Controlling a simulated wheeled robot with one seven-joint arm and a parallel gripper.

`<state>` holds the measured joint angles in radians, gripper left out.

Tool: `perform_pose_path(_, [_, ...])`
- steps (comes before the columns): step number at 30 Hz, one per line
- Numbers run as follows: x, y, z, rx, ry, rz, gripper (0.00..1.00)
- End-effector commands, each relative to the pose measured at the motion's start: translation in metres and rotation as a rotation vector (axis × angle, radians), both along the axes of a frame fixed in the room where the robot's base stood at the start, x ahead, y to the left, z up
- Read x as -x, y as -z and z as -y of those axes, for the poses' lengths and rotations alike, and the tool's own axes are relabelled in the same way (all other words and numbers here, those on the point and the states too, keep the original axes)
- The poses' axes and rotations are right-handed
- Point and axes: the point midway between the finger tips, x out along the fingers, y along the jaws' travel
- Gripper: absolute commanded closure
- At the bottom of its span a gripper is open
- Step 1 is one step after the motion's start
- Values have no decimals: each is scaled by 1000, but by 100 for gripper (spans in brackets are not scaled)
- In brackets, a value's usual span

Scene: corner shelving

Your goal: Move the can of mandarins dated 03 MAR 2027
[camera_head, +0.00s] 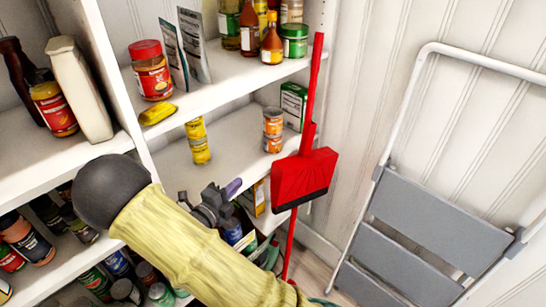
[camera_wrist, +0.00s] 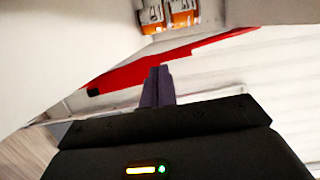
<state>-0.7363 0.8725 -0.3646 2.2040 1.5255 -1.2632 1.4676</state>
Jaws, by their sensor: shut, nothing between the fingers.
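Two orange-and-white cans stand one on the other at the right end of the middle shelf, the upper can (camera_head: 273,121) on the lower can (camera_head: 272,145). Two orange-labelled cans also show at the top edge of the wrist view, a left can (camera_wrist: 150,15) and a right can (camera_wrist: 183,12). No date is legible, so I cannot tell which is dated 03 MAR 2027. My gripper (camera_head: 234,188) is in front of the shelving, below and left of the stack and apart from it. Its dark purple fingers (camera_wrist: 157,82) are closed together and empty in the wrist view.
Two stacked yellow cans (camera_head: 198,140) stand left on the same shelf (camera_head: 230,150). A green box (camera_head: 293,104) is behind the orange cans. A red dustpan (camera_head: 304,177) with a tall handle hangs close to their right. A folding step ladder (camera_head: 430,225) leans at the right wall.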

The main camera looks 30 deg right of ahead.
Motion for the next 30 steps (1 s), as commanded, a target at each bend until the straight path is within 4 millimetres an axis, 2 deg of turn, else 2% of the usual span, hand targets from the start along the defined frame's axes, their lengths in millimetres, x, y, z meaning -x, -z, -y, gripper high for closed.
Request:
perform_pose_path(11, [3,-2,-1,12,15,34,100])
perform_pose_path(16, [-2,-2,7,11,16,32,100])
perform_pose_path(30, [-42,-2,73,12,18,32,100])
